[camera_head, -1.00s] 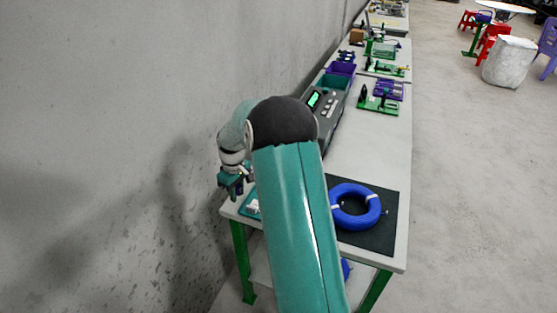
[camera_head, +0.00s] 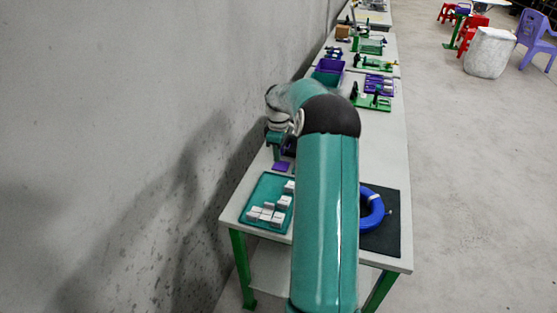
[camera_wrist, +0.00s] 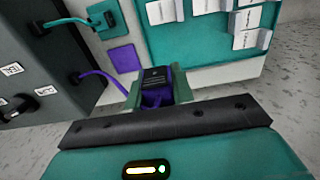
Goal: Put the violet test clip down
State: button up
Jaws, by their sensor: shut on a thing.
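The violet test clip (camera_wrist: 158,97), with a dark ribbed top, is between the fingers of my gripper (camera_wrist: 153,90) in the wrist view. My gripper is shut on it. A violet cable (camera_wrist: 98,76) runs from it to a dark grey device (camera_wrist: 45,75) at the left. A flat violet square (camera_wrist: 124,58) lies just beyond the clip and to its left. It also shows in the head view (camera_head: 282,166), just below my gripper (camera_head: 277,150) in the picture. The clip cannot be made out in the head view. Its height above the table is unclear.
A teal clip (camera_wrist: 107,20) with a teal cable lies on a teal square (camera_wrist: 118,30). A teal tray (camera_head: 254,196) of white blocks stands near the table's left edge. A blue cable coil (camera_head: 373,210) lies on a black mat (camera_head: 385,238), partly behind my arm.

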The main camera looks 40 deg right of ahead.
send_over(279, 165)
jog(key=s, duration=0.1)
jog(key=f, duration=0.6)
jog(key=shift+a, duration=0.4)
jog(key=shift+w+d+f, duration=0.35)
jog(key=shift+d+f, duration=0.05)
jog(key=shift+f, duration=1.8)
jog(key=shift+f, duration=0.2)
